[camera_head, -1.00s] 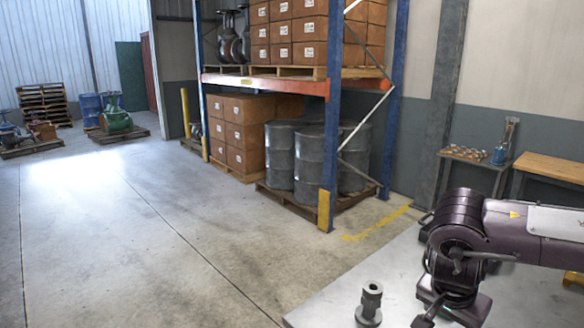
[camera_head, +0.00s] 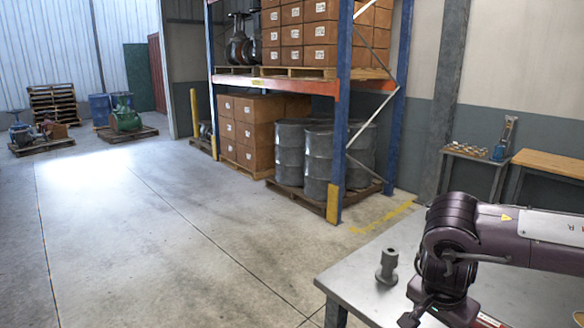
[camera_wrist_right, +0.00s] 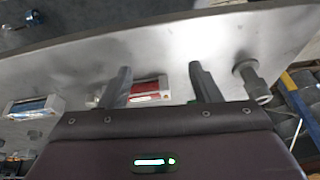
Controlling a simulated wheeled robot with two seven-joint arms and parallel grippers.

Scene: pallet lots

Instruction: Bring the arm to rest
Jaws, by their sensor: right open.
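My right arm comes in from the right in the head view, over a grey metal table (camera_head: 350,283). Its gripper (camera_head: 410,317) is at the bottom edge there, partly cut off. In the right wrist view the two fingers of my right gripper (camera_wrist_right: 161,75) stand apart with nothing held between them. A grey flanged metal part (camera_head: 387,267) stands upright on the table, left of my arm. It also shows beyond the right finger in the wrist view (camera_wrist_right: 252,82). My left gripper is not in view.
In the wrist view a red block-like item (camera_wrist_right: 150,90) and a blue one (camera_wrist_right: 30,107) lie on the table. A rack with boxes and grey drums (camera_head: 318,155) stands behind. A wooden-topped bench (camera_head: 548,164) is at right.

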